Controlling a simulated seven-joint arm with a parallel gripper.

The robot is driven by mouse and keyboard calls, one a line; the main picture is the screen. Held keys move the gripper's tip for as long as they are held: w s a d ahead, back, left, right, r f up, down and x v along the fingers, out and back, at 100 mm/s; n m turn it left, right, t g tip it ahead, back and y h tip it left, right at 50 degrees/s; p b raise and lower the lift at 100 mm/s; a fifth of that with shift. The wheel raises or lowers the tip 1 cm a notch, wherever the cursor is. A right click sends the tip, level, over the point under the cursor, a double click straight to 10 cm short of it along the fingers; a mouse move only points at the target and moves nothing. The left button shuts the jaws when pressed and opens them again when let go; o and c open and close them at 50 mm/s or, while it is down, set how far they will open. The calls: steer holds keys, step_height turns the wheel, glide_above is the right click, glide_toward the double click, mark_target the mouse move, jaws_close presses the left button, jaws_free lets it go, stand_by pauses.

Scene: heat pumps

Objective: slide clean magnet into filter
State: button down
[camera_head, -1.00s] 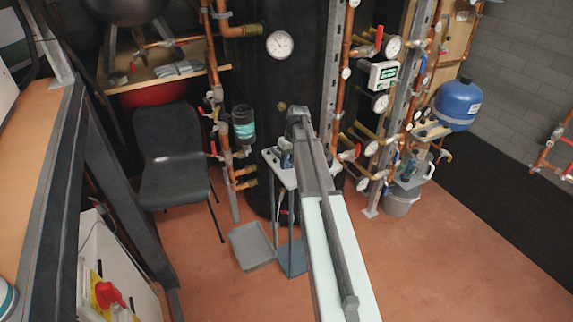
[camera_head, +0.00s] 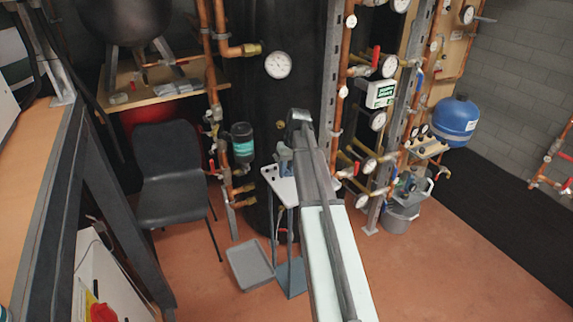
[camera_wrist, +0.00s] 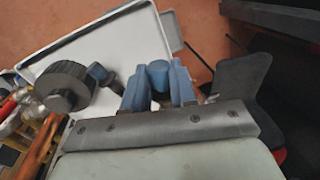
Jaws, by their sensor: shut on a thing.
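A dark cylinder with a teal label (camera_head: 243,143), which looks like the filter, is mounted on the copper pipes left of my gripper. My gripper is mostly hidden behind my arm in the head view. In the wrist view its two blue fingers (camera_wrist: 158,72) are shut on a short blue cylindrical piece (camera_wrist: 157,75), apparently the magnet. Its lower end is hidden. A black ridged round part (camera_wrist: 65,87) is left of the fingers, with a small dark-blue piece (camera_wrist: 97,73) beside it. I cannot tell whether the ridged part belongs to the filter.
A small stand with a pale top (camera_head: 281,184) is below my gripper. A grey tray (camera_head: 250,266) lies on the floor. A black chair (camera_head: 170,175) is at the left. Copper pipes with gauges (camera_head: 368,165) stand to the right, before a blue tank (camera_head: 456,122).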

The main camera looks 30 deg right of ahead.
steer(key=s+a+f+n, duration=0.1)
steer(key=s+a+f, duration=0.2)
steer(key=s+a, duration=0.5)
steer(key=s+a+f+n, duration=0.1)
steer(key=s+a+f, duration=0.4)
steer(key=a, duration=0.5)
steer(key=w+d+r+n+g+h, duration=0.3)
steer(key=w+d+r+n, duration=0.2)
steer(key=w, duration=0.3)
steer(key=w+d+r+n+g+h, duration=0.35)
steer(key=w+n, duration=0.25)
steer(key=w, duration=0.3)
steer(key=w+d+r+n+t+h, duration=0.1)
steer(key=w+r+n+t+h, duration=0.9)
steer(key=w+r, duration=1)
steer(key=shift+w+r+n+t+h, duration=0.35)
steer(key=shift+w+t+h, duration=0.5)
steer(key=shift+w, duration=0.35)
steer(key=shift+f, duration=2.1)
